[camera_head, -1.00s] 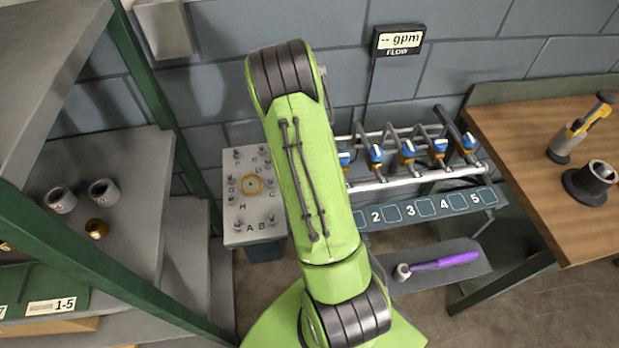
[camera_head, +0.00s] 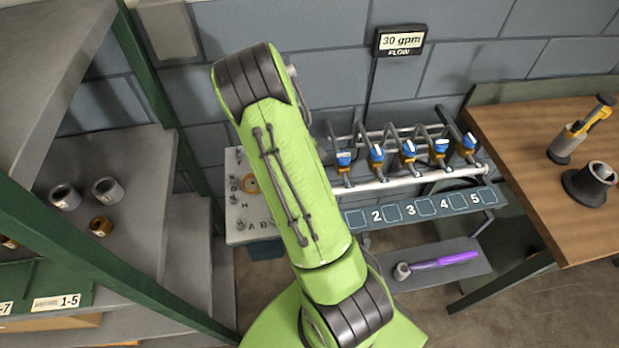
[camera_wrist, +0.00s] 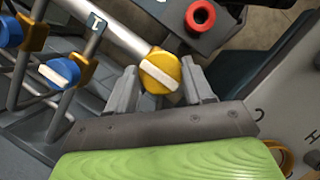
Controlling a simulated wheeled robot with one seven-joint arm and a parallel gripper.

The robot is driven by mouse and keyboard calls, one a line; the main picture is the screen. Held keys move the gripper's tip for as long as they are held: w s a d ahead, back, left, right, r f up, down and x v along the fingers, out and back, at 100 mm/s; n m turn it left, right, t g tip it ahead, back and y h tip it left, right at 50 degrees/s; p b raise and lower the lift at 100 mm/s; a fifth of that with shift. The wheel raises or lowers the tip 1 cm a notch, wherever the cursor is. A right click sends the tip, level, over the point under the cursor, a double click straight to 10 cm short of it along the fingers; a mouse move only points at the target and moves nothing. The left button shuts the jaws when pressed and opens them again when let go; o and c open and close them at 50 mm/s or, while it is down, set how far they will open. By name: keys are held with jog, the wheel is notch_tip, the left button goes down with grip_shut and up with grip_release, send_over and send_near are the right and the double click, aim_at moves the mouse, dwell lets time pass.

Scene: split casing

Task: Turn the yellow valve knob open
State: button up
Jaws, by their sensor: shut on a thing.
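The yellow valve knob (camera_wrist: 161,73) is at the middle of the wrist view, round with a pale bar across its face, at the end of a light pipe. The bar runs at a slant, from upper left to lower right. My gripper (camera_wrist: 159,68) has one finger on each side of the knob and is shut on it. In the head view my green arm hides the knob and my gripper. The flow display (camera_head: 402,42) on the wall reads 30 gpm.
Several blue-handled valves (camera_head: 409,148) stand in a row on the pipe behind the numbered panel (camera_head: 425,207). A lettered plate (camera_head: 236,222) is left of my arm. A purple-handled tool (camera_head: 447,259) lies on the low shelf.

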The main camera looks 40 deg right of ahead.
jog(key=o, duration=1)
jog(key=p+v, duration=0.2)
jog(key=v, duration=1.3)
jog(key=shift+w+r, duration=0.2)
jog(key=shift+r, duration=0.15)
